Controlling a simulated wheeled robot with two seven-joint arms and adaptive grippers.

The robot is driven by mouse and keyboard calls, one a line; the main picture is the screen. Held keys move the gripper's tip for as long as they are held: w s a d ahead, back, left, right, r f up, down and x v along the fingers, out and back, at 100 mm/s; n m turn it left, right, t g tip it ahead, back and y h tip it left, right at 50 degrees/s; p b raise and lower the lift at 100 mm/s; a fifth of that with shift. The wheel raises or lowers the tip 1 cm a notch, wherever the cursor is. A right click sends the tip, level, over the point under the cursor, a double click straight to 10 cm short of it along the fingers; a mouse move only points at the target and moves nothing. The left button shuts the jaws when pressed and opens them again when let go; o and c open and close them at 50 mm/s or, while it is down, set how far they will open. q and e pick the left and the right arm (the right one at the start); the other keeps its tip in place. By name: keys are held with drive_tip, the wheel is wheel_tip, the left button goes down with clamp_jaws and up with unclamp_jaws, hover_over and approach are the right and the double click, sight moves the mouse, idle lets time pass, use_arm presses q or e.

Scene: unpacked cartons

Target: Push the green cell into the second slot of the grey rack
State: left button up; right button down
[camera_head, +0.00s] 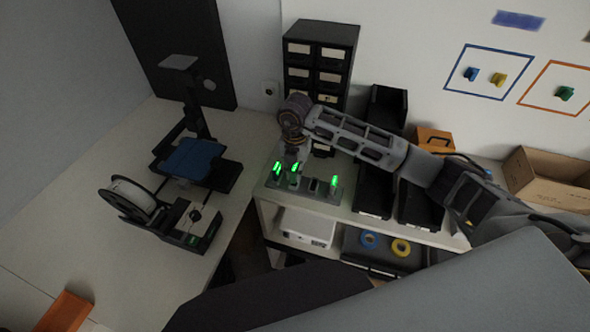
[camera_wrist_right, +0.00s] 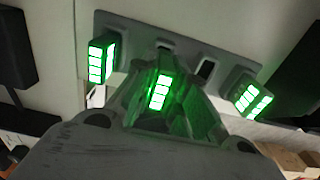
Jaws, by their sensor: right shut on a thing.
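The grey rack (camera_head: 322,194) stands at the left end of the white shelf top; it also shows in the wrist view (camera_wrist_right: 185,47). One lit green cell (camera_head: 277,171) is at its left end, also in the wrist view (camera_wrist_right: 101,60), and another (camera_head: 334,182) is at its right end, also in the wrist view (camera_wrist_right: 252,100). My right gripper (camera_head: 294,163) is shut on the middle green cell (camera_wrist_right: 160,92), near the second slot. Dark openings show beyond and beside this cell. I cannot tell how deep it sits. My left gripper is out of view.
Black bins (camera_head: 374,190) stand right of the rack, with a small drawer cabinet (camera_head: 320,55) behind. A 3D printer (camera_head: 190,165) is on the table at left. A cardboard box (camera_head: 545,180) is at far right. A white device (camera_head: 308,226) sits on the lower shelf.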

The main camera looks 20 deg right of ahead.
sight(295, 167)
drive_tip(key=shift+f+b, duration=0.85)
drive_tip(key=shift+f, duration=0.1)
idle(2.0)
drive_tip(key=c, duration=1.4)
unclamp_jaws()
drive_tip(key=shift+o, duration=0.2)
drive_tip(key=shift+r, duration=0.15)
drive_tip(key=shift+r, duration=5.85)
